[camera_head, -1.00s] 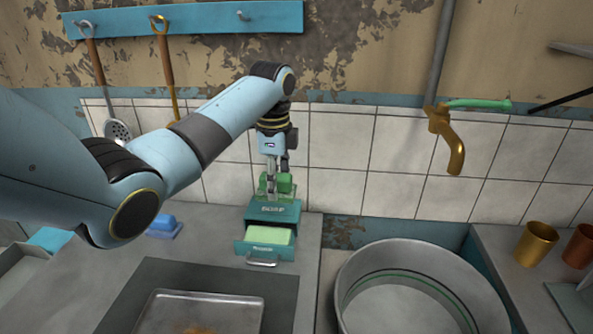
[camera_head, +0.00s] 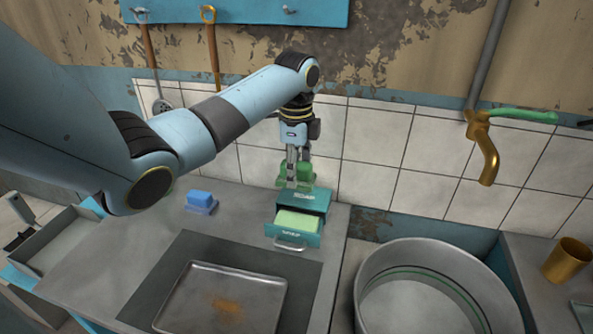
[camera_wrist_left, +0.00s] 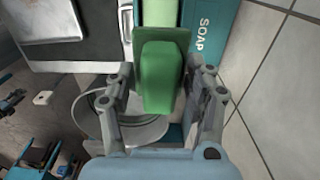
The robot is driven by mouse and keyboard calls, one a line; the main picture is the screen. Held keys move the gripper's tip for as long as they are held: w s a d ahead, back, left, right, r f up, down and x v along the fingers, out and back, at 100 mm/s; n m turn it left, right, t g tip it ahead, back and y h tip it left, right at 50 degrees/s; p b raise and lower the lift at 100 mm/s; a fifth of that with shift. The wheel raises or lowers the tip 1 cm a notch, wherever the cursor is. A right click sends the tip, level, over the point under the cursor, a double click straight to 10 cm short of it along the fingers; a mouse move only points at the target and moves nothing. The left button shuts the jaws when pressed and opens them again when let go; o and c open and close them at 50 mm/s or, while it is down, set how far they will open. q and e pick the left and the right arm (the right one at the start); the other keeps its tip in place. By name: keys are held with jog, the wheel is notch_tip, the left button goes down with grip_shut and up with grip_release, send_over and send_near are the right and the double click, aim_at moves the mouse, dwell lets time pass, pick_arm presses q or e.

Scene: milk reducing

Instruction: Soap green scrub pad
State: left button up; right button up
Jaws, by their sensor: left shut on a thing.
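My left gripper (camera_head: 297,178) is shut on the green scrub pad (camera_head: 285,184), a green piece with a block-shaped grip. In the left wrist view the pad (camera_wrist_left: 160,78) sits between the two fingers. The teal soap box (camera_head: 312,199) stands on the counter against the tiled wall. Its drawer (camera_head: 291,236) is pulled out toward me, with a pale green soap bar (camera_head: 298,222) in it. The pad is by the back of the box top; I cannot tell whether it touches. The left wrist view also shows the soap bar (camera_wrist_left: 165,12). My right gripper is out of view.
A blue sponge (camera_head: 200,198) lies on the counter to the left. A stained metal tray (camera_head: 180,310) lies on a dark panel in front. A large round basin (camera_head: 385,252) is at the right, below a brass tap (camera_head: 484,150). A brass cup (camera_head: 566,260) stands farther right.

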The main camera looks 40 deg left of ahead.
pick_arm(q)
notch_tip(320, 180, down, 6)
jog(key=shift+r, duration=0.1)
jog(key=shift+c, duration=1.3)
notch_tip(320, 180, down, 5)
jog(key=b, duration=0.6)
jog(key=shift+f+b, duration=0.5)
jog(key=shift+b, duration=0.15)
jog(key=shift+r, duration=0.1)
grip_shut()
notch_tip(320, 180, up, 7)
jog(key=p, duration=0.8)
